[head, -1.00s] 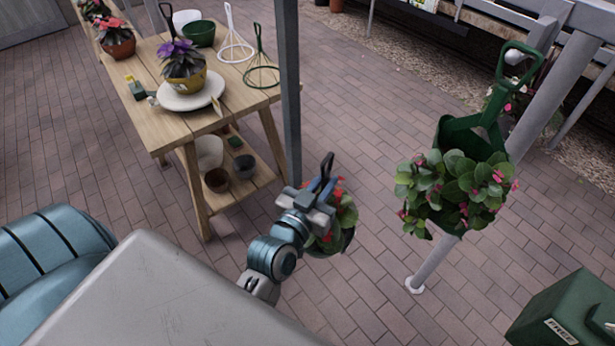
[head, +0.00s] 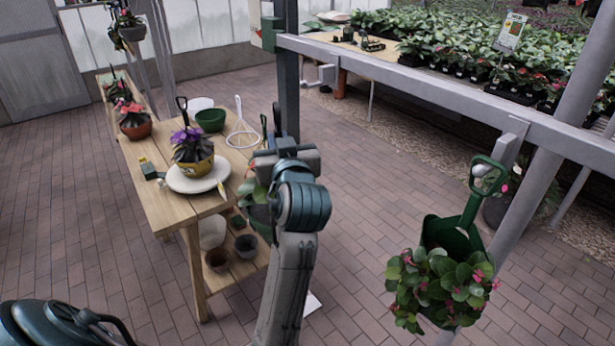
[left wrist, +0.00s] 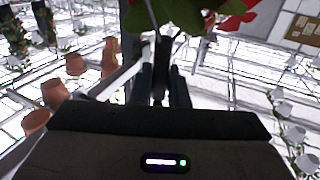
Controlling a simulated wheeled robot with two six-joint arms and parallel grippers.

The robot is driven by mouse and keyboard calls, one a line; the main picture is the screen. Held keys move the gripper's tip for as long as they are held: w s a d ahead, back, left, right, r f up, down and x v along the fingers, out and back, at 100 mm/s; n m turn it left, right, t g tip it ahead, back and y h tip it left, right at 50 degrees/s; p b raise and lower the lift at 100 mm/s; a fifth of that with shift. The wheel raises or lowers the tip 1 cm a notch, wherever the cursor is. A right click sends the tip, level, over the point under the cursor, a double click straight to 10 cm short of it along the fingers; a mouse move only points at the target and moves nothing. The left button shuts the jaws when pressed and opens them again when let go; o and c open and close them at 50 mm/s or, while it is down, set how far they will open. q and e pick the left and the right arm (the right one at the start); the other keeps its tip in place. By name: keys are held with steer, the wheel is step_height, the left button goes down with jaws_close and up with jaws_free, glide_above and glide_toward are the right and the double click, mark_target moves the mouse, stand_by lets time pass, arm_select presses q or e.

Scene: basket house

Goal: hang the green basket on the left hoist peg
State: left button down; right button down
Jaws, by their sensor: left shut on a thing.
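My left gripper (head: 285,150) is raised in front of the grey post in the head view, seen from behind. It is shut on a hanging basket's handle, mostly hidden by the gripper. Part of that planted basket (head: 259,214) shows left of my arm, with green leaves. In the left wrist view its leaves (left wrist: 172,14) and a red flower show at the top, by the dark fingers (left wrist: 160,85). A grey bracket (head: 320,75), perhaps the left hoist peg, juts from the beam, apart from the basket. Another green basket (head: 447,236) hangs by its handle at a pale knob on the right. My right gripper is out of view.
A wooden table (head: 165,207) with pots, a purple-flowered plant and wire hangers stands on the left. The grey post (head: 288,95) and the long beam (head: 430,85) stand close beyond my gripper. Brick floor (head: 350,210) between table and right basket is clear.

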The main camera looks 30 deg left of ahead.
mark_target(278, 126)
arm_select(q)
steer(key=shift+w+a+r+n+g+y, duration=0.1)
steer(key=shift+a+r+n+g+y, duration=0.15)
steer(key=shift+r+n+g+y, duration=0.35)
steer(key=shift+s+a+r+n+g+y, duration=0.1)
steer(key=shift+a+r+n+g+y, duration=0.25)
steer(key=shift+r, duration=0.5)
steer(key=shift+w+a+r+n+g+y, duration=0.15)
steer(key=shift+r+n+g+y, duration=0.1)
steer(key=shift+r+g, duration=0.4)
steer(key=w, duration=0.1)
steer(key=w+d+b, duration=0.1)
steer(key=w, duration=0.1)
steer(key=w+d, duration=0.1)
steer(key=shift+w, duration=0.4)
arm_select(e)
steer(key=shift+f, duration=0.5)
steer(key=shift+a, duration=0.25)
arm_select(q)
steer(key=shift+d+r, duration=0.15)
steer(key=shift+d, duration=0.05)
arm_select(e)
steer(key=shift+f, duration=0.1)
arm_select(q)
steer(key=shift+w, duration=0.15)
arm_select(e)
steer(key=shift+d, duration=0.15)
